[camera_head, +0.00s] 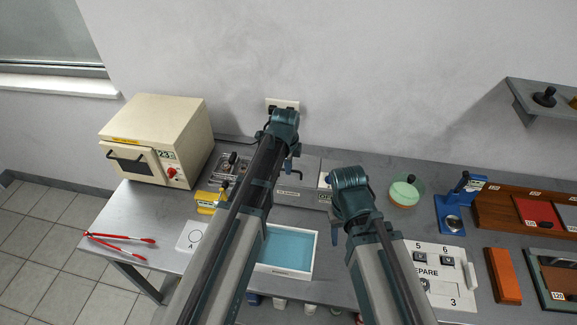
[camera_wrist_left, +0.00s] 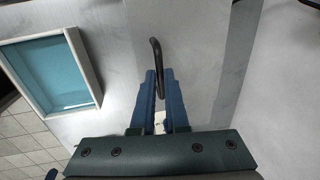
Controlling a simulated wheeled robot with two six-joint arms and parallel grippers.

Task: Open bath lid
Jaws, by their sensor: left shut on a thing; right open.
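The bath (camera_head: 290,197) is a grey metal box at the back of the bench, partly hidden by my left arm. Its flat grey lid (camera_wrist_left: 195,45) fills the upper middle of the left wrist view, with a thin black bar handle (camera_wrist_left: 156,52). My left gripper (camera_wrist_left: 160,85) has its blue fingers shut around the lower part of this handle. In the head view my left gripper (camera_head: 290,166) is at the bath, its fingertips small there. My right gripper (camera_head: 334,236) is open, right of and in front of the bath, mostly hidden by its own arm.
A white tray with a blue inside (camera_head: 314,250) stands in front of the bath. A cream oven (camera_head: 160,135) is at the left, red tongs (camera_head: 118,243) at the left edge. A green-topped dish (camera_head: 404,194) and a blue press (camera_head: 452,212) stand right.

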